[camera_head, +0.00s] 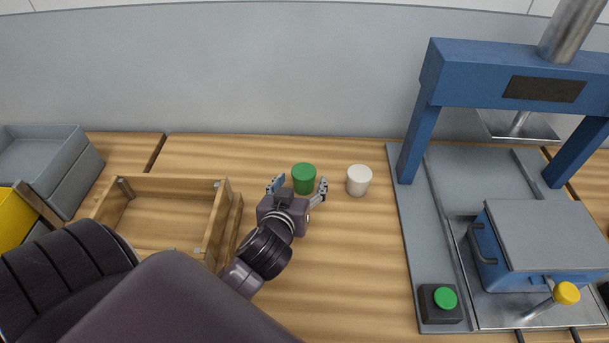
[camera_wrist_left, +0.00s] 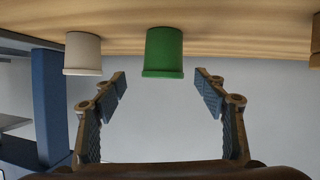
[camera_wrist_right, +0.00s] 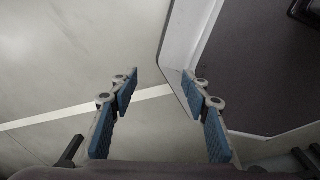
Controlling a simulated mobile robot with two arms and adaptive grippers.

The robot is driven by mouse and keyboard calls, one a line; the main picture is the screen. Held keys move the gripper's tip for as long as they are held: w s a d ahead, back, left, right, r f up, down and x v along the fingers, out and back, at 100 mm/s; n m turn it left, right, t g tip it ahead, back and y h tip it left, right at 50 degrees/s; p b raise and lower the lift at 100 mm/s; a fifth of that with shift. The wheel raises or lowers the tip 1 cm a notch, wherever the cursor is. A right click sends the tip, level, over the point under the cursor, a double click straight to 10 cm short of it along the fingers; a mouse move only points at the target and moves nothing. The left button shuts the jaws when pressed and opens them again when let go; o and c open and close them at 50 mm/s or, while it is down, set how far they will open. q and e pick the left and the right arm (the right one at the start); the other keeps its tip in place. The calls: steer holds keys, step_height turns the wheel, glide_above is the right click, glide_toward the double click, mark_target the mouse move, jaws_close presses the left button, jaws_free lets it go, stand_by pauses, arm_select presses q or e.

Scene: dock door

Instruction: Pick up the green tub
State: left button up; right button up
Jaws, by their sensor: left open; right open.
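The green tub (camera_head: 304,178) stands upright on the wooden table, near the back wall. In the left wrist view the green tub (camera_wrist_left: 164,52) appears upside down, centred ahead of the fingers. My left gripper (camera_head: 299,187) is open, with its two fingers spread on the near side of the tub. In the left wrist view its fingertips (camera_wrist_left: 160,78) stand to either side of the tub, and nothing is held. My right gripper (camera_wrist_right: 158,82) is open and empty in its own wrist view, away from the table; it does not show in the head view.
A white tub (camera_head: 359,180) stands just right of the green one. A wooden box (camera_head: 218,215) lies left of my left gripper. A blue press (camera_head: 430,105) with a blue lidded box (camera_head: 548,235) fills the right side. Grey (camera_head: 75,180) and yellow bins (camera_head: 14,215) stand far left.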

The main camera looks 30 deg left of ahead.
mark_target(302, 176)
arm_select(q)
steer(key=x, duration=0.4)
steer(key=shift+w+a+p, duration=0.25)
steer(key=shift+a+p, duration=0.1)
steer(key=shift+p, duration=0.05)
steer(key=shift+w+f, duration=0.2)
steer(key=shift+w, duration=0.05)
arm_select(e)
steer(key=shift+w+a+r, duration=0.15)
steer(key=shift+w+r, duration=0.15)
steer(key=shift+w, duration=0.25)
steer(key=shift+w+a+r, duration=0.15)
steer(key=shift+w+r, duration=0.1)
steer(key=shift+w, duration=0.3)
steer(key=shift+a, duration=0.1)
arm_select(q)
steer(key=shift+c, duration=1.4)
steer(key=c, duration=1.1)
arm_select(e)
steer(key=shift+s, duration=0.35)
arm_select(q)
steer(key=shift+r, duration=0.15)
